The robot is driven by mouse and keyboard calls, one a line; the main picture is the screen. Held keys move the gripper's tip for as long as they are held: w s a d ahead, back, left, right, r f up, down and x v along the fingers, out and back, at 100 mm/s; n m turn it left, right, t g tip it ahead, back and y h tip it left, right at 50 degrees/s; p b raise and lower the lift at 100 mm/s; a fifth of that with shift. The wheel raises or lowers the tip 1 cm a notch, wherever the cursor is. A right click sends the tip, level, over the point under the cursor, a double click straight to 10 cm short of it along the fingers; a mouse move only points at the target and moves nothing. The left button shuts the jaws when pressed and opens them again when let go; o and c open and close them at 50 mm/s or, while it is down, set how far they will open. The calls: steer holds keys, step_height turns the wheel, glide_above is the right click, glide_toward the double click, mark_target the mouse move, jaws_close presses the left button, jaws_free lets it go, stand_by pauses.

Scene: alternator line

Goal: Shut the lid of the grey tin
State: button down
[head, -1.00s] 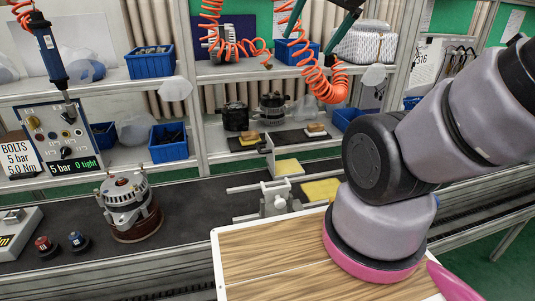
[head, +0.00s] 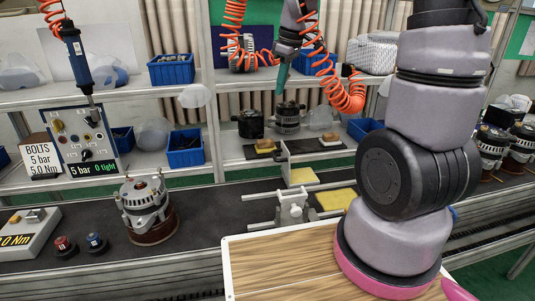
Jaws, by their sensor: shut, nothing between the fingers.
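I cannot make out a grey tin with a lid in the head view. My gripper (head: 283,82) hangs at the top middle, with its teal fingers shut, pointing down and empty. It shows in front of the upper shelf among orange coiled hoses. A dark pot (head: 250,124) and a grey metallic round part (head: 287,117) stand on the lower shelf below it; neither shows a clear lid.
An alternator (head: 145,208) stands on the dark conveyor, left of a pale clamp fixture (head: 291,209). A blue screwdriver (head: 74,55) hangs at left. Blue bins (head: 186,147) line the shelves. The wooden board (head: 285,262) in front is bare.

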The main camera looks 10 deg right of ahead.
steer(key=w+a+f+n+g, duration=0.1)
steer(key=w+a+f+n, duration=0.25)
steer(key=f, duration=0.45)
steer(key=w+a+f+n+g, duration=0.25)
steer(key=f+n, duration=0.25)
steer(key=f, duration=0.4)
steer(key=d+f, duration=0.4)
steer(key=f, duration=0.4)
steer(key=shift+f+t, duration=0.2)
steer(key=shift+t, duration=0.25)
steer(key=shift+w+d, duration=0.1)
steer(key=shift+d, duration=0.1)
steer(key=shift+d+r, duration=0.15)
